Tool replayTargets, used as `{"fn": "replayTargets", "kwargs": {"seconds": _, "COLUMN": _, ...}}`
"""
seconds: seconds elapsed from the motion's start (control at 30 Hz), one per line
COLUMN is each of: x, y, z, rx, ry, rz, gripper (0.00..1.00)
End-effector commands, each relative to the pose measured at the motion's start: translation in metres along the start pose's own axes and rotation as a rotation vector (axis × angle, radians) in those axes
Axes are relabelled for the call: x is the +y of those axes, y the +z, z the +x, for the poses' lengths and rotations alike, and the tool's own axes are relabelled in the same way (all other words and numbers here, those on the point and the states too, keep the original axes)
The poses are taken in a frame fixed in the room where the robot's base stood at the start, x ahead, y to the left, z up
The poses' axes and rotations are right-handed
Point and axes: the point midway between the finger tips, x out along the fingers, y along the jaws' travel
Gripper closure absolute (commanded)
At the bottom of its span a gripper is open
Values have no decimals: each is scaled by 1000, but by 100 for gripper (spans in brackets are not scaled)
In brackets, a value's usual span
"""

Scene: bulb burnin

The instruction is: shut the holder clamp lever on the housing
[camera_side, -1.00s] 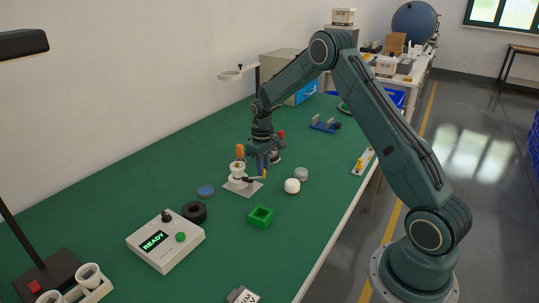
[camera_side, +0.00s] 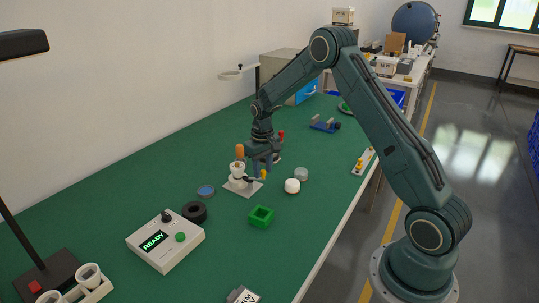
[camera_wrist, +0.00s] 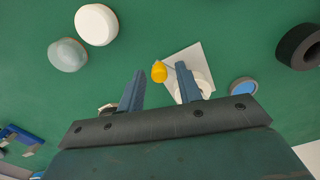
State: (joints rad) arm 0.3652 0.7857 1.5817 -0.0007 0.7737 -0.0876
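The white holder housing (camera_side: 238,171) stands on a pale square plate (camera_side: 243,188), with an orange part (camera_side: 240,151) upright at its top. Its dark clamp lever (camera_side: 252,180) sticks out to the right and ends in a yellow tip (camera_side: 263,174). My gripper (camera_side: 262,170) is just right of the housing, pointing down at the lever end. In the wrist view my gripper (camera_wrist: 160,69) is open, with the yellow tip (camera_wrist: 158,72) between the finger ends and clear of both. The right finger partly hides the housing (camera_wrist: 202,86).
A black ring (camera_side: 194,212) and blue disc (camera_side: 206,191) lie left, near the READY box (camera_side: 165,242).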

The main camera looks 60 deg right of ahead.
Motion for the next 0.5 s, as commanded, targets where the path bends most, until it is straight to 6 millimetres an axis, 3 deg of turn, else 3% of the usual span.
{"fn": "replayTargets", "kwargs": {"seconds": 0.5, "x": 0, "y": 0, "z": -6, "rx": 1, "ry": 1, "rz": 0, "gripper": 60}}
